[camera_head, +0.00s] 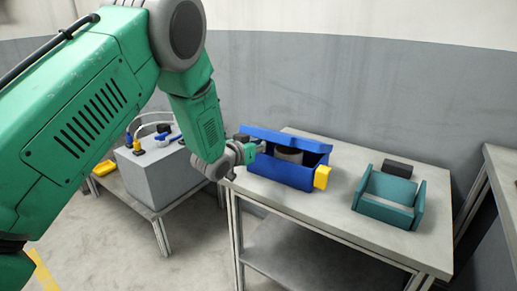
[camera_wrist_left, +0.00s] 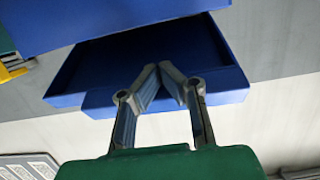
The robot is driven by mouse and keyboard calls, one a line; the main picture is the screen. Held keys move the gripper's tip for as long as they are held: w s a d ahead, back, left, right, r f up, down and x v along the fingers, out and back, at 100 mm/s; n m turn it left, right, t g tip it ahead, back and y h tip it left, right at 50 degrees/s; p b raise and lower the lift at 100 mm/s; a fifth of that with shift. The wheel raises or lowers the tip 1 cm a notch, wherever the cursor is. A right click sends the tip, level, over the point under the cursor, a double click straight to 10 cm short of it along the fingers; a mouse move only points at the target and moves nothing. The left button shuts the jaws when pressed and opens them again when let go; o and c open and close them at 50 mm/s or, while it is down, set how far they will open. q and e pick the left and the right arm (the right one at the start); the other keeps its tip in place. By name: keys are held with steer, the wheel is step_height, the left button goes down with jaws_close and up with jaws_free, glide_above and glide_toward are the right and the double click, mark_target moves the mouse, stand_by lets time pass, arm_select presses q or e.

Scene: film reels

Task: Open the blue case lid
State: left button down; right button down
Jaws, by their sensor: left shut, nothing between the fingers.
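The blue case (camera_head: 280,172) stands on the grey table, with its blue lid (camera_head: 290,139) raised part way at the back. A round grey reel (camera_head: 288,155) shows inside through the gap. A yellow block (camera_head: 322,177) is on the case's right front corner. My left gripper (camera_head: 262,147) is at the left end of the case, close to the lid. In the left wrist view its two fingers (camera_wrist_left: 165,70) are shut and empty, in front of a blue panel (camera_wrist_left: 150,98) of the case. I cannot tell if they touch it. My right gripper is not in view.
A teal open holder (camera_head: 388,196) stands to the right on the same table (camera_head: 330,212), with a black block (camera_head: 402,168) behind it. A grey box (camera_head: 158,172) stands on a lower table at left. The table's front is clear.

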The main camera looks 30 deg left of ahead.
arm_select(q)
steer(key=shift+w+r+p, duration=0.5)
steer(key=shift+w+r, duration=0.15)
steer(key=shift+r, duration=0.35)
steer(key=shift+w+r+p, duration=0.75)
steer(key=shift+w+r, duration=0.6)
steer(key=shift+w, duration=0.3)
steer(key=shift+w+d+r, duration=0.1)
steer(key=shift+w+r, duration=0.05)
steer(key=shift+w, duration=0.15)
steer(key=shift+w+r, duration=0.3)
steer(key=shift+w, duration=0.4)
steer(key=shift+w+r, duration=0.25)
steer(key=shift+w, duration=0.45)
steer(key=shift+w+r, duration=0.3)
steer(key=shift+w, duration=0.4)
